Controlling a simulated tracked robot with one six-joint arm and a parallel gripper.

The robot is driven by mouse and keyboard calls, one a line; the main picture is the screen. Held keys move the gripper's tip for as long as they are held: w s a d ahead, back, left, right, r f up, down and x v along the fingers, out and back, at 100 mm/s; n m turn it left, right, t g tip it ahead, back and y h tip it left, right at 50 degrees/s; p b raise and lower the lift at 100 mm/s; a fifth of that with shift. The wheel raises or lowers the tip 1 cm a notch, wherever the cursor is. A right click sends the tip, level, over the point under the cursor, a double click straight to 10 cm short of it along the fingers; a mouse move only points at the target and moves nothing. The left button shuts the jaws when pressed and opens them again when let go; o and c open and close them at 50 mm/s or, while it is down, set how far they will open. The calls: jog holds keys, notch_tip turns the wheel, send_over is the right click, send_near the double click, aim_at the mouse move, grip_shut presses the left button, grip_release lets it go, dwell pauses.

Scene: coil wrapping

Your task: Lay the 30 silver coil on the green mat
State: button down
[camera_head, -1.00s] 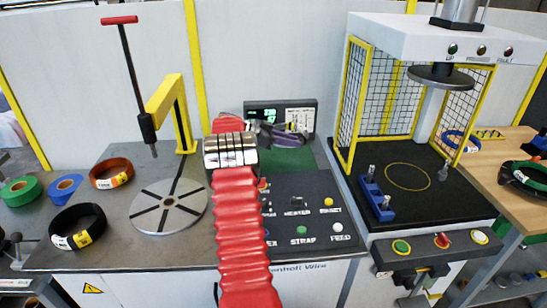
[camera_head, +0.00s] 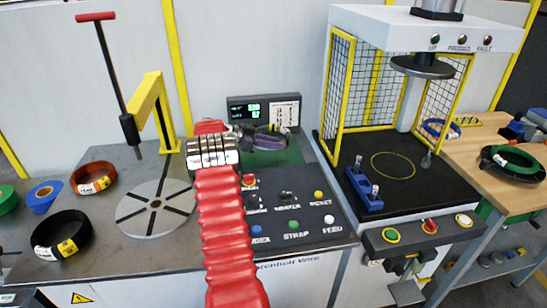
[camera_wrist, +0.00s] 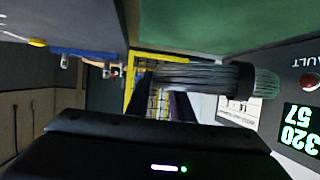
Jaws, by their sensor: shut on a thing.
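A grey wire coil shows in the wrist view (camera_wrist: 195,76), seen nearly edge-on, its strands running across the picture. My gripper (camera_head: 262,137) is shut on it above the bench, beyond the end of my red-sleeved arm. In the head view the coil is small and mixed with the dark jaws, so its outline and tag are hard to tell. The green mat (camera_head: 290,156) lies below and behind the gripper, partly hidden by the arm and jaws. It also fills the top of the wrist view (camera_wrist: 205,25). I cannot tell whether the coil touches the mat.
A display (camera_head: 262,110) stands behind the mat. A button panel (camera_head: 290,208) lies in front of it. The round turntable (camera_head: 156,207) is left, with black (camera_head: 61,234) and copper (camera_head: 93,177) coils beyond. A caged press (camera_head: 390,165) stands right. A green coil (camera_head: 512,163) lies on the wooden table.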

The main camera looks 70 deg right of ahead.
aim_at(274, 163)
jog(key=shift+f, duration=1.25)
jog(key=shift+f, duration=1.85)
jog(key=c, duration=1.6)
grip_release()
jog(key=shift+f, duration=0.1)
jog(key=shift+o, duration=0.2)
jog(key=v, duration=1.2)
